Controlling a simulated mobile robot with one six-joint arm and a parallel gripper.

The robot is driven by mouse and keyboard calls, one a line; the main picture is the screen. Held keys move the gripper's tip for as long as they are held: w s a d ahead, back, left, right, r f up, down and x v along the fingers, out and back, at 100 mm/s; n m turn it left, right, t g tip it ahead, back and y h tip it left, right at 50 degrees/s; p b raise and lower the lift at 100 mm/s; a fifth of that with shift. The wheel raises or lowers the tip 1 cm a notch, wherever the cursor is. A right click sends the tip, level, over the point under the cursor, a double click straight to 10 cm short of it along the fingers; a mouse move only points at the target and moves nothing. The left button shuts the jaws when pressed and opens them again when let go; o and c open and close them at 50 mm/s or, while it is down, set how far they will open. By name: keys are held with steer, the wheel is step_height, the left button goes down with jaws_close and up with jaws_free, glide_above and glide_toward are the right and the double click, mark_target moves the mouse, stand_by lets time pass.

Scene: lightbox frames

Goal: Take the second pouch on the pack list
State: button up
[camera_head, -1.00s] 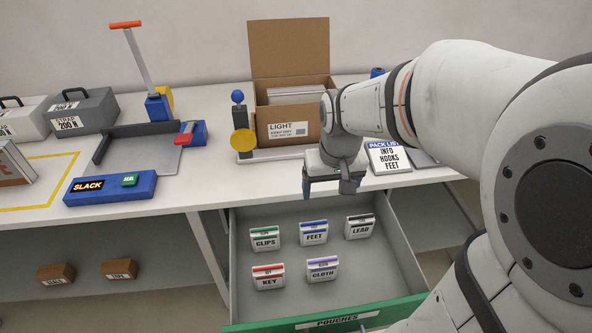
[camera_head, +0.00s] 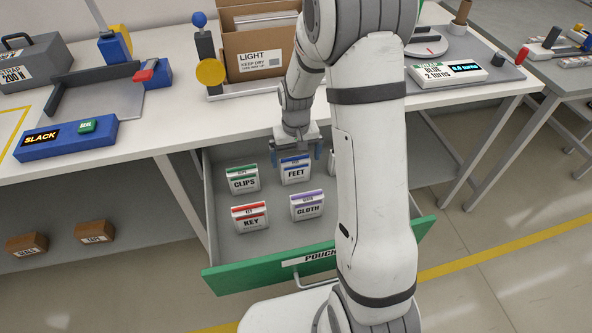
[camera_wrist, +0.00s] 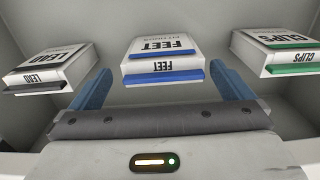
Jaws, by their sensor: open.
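My gripper (camera_head: 296,158) is open and empty above the back of the open drawer (camera_head: 232,279). The white FEET pouch (camera_head: 295,174) with a blue band stands just in front of it; in the wrist view this pouch (camera_wrist: 163,60) lies between the two blue fingers. The CLIPS pouch (camera_head: 243,180), green band, stands to its left. The KEY pouch (camera_head: 250,218), red, and CLOTH pouch (camera_head: 307,207), purple, stand nearer the drawer front. The LEAD pouch (camera_wrist: 50,68) is mostly behind my arm in the head view. The pack list, earlier reading INFO, HOOKS, FEET, is hidden now. No HOOKS pouch shows.
Behind the drawer, the worktop holds a LIGHT carton (camera_head: 260,60) and a post with a yellow disc (camera_head: 211,72). A blue SLACK box (camera_head: 65,139) is at left. A BLUE 2 turns display (camera_head: 460,72) is at right. The drawer's front left floor is bare.

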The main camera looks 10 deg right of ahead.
mark_target(295, 170)
steer(key=f, duration=0.4)
steer(key=shift+s+a, duration=0.1)
steer(key=shift+a, duration=0.1)
steer(key=shift+r, duration=0.1)
steer(key=shift+c, duration=0.6)
steer(key=c, duration=0.9)
